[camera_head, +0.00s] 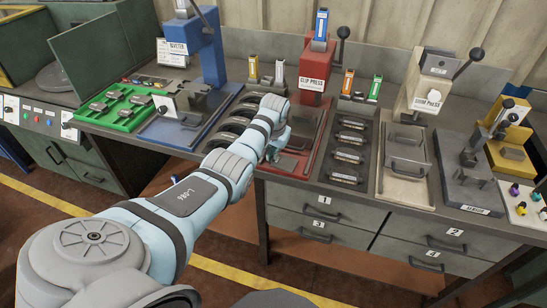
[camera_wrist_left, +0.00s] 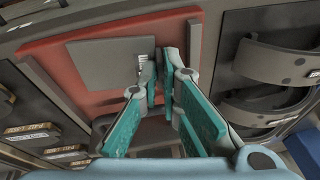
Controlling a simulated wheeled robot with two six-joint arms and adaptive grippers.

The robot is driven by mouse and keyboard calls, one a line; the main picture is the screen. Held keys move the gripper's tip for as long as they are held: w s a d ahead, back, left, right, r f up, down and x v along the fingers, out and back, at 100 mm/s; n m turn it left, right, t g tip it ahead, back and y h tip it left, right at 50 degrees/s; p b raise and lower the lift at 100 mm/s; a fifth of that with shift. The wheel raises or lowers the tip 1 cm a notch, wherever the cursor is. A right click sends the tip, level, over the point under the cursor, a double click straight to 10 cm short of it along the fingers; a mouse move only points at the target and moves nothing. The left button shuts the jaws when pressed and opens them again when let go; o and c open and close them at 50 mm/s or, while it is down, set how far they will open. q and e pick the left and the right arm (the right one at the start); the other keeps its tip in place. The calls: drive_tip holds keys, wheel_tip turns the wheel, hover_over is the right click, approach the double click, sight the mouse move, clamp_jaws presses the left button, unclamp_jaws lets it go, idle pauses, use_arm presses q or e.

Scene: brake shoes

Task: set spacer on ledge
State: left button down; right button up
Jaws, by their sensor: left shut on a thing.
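My left gripper (camera_head: 273,152) is over the front of the red clip press base (camera_head: 284,174). In the left wrist view its teal fingers (camera_wrist_left: 158,76) are closed together above that red base (camera_wrist_left: 54,66). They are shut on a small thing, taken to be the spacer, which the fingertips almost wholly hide. A flat grey plate (camera_wrist_left: 100,62) lies on the red base just beside the fingertips; it also shows in the head view (camera_head: 291,164). I cannot tell which surface is the ledge. The right gripper is not in view.
Curved dark brake shoes (camera_wrist_left: 270,62) lie on one side of the press. Labelled parts (camera_head: 348,156) lie in a rack on its other side. The red press column (camera_head: 314,65) rises behind. A blue riveter press (camera_head: 205,50) and a beige press (camera_head: 425,90) stand farther out.

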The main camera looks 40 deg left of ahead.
use_arm(q)
drive_tip(key=shift+a, duration=0.1)
drive_tip(key=shift+r, duration=0.2)
drive_tip(key=r+p, duration=0.1)
drive_tip(key=r, duration=0.2)
drive_tip(key=r+p, duration=0.1)
drive_tip(key=r, duration=0.3)
drive_tip(key=shift+w+a+r, duration=0.1)
drive_tip(key=shift+w+r, duration=0.05)
drive_tip(key=shift+w, duration=0.05)
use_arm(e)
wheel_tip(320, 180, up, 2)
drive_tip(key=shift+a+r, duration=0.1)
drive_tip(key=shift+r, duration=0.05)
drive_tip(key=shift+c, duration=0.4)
use_arm(q)
wheel_tip(320, 180, up, 12)
drive_tip(key=shift+r, duration=0.15)
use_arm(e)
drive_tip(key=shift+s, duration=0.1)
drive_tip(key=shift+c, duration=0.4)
